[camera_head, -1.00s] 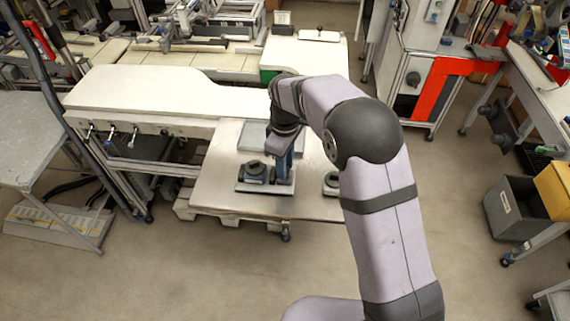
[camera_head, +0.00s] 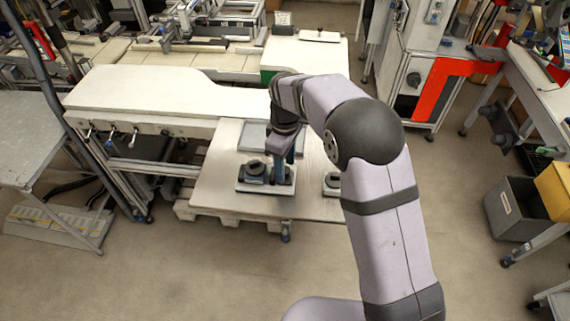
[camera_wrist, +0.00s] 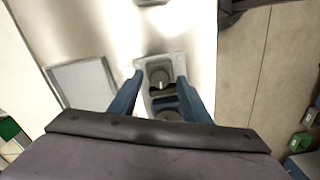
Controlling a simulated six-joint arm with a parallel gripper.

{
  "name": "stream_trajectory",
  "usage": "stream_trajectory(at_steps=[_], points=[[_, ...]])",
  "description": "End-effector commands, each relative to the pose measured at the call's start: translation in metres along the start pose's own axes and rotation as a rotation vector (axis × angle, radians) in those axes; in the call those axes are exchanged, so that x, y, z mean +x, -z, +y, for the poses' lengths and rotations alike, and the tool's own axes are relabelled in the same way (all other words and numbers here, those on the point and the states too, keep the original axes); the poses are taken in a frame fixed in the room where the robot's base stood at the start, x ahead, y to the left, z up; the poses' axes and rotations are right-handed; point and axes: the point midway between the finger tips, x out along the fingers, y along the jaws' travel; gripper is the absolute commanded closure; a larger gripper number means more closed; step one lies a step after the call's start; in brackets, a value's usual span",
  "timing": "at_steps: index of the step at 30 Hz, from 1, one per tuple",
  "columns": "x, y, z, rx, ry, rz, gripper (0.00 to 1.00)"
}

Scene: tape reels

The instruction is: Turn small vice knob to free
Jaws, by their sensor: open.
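The small vice (camera_head: 256,173) is a dark block with a round grey top on a light base plate, on the low wooden table. In the wrist view its light plate carries a round grey knob (camera_wrist: 160,77), a dark bar and a second round part (camera_wrist: 168,115). The second part is partly hidden by my gripper's body. My gripper (camera_wrist: 160,75) is open, with one blue finger on each side of the vice in that view. In the head view my gripper (camera_head: 290,158) points down above the vice's right part. I cannot tell whether the fingers touch anything.
A second small fixture (camera_head: 332,184) stands to the right on the same table, partly hidden by my arm. A flat grey tray (camera_wrist: 85,85) lies to the left in the wrist view. The table's front is clear.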

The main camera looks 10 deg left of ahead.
Motion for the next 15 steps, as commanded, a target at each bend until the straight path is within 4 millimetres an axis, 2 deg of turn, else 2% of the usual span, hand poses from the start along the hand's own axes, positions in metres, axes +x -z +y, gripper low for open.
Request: stream_trajectory(at_steps=[15], points=[[-0.061, 0.001, 0.001, 0.000, -0.005, 0.005, 0.56]])
